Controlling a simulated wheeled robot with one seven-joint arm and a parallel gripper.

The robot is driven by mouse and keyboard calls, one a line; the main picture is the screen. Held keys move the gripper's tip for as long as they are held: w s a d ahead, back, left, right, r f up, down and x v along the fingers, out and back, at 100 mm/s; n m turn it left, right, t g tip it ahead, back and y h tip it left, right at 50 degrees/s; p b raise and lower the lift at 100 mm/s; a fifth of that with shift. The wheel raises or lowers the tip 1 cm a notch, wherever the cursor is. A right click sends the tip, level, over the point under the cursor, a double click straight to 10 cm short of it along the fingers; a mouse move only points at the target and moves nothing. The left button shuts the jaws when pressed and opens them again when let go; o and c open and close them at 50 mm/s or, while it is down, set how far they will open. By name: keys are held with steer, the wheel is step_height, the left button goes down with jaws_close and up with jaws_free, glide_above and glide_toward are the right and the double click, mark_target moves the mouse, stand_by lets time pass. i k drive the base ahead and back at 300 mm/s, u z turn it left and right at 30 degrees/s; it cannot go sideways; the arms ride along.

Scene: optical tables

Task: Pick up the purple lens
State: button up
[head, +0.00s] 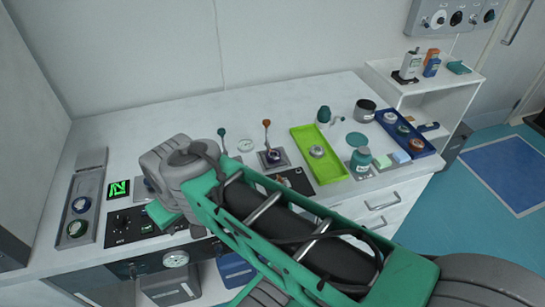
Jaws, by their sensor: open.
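No lens shows as clearly purple at this size. A dark-faced round lens mount (80,205) sits in the long grey tray (92,172) at the left of the table; its tint is hard to tell. A greenish round mount (75,228) lies just below it in the same tray. Several more round mounts (403,131) sit in a blue tray (429,152) at the right. My green and grey arm crosses the front and middle of the table. My gripper's fingers are not visible, and the arm hides part of the table behind it.
A lime-green tray (303,140) holds one metallic round piece (317,152). A teal jar (360,160) and dark cup (365,110) stand right. The back left tabletop (120,130) is clear.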

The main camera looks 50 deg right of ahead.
mark_target(274, 156)
steer(key=u, duration=1.2)
steer(key=k, duration=0.8)
steer(key=z, duration=1.05)
steer(key=i, duration=0.5)
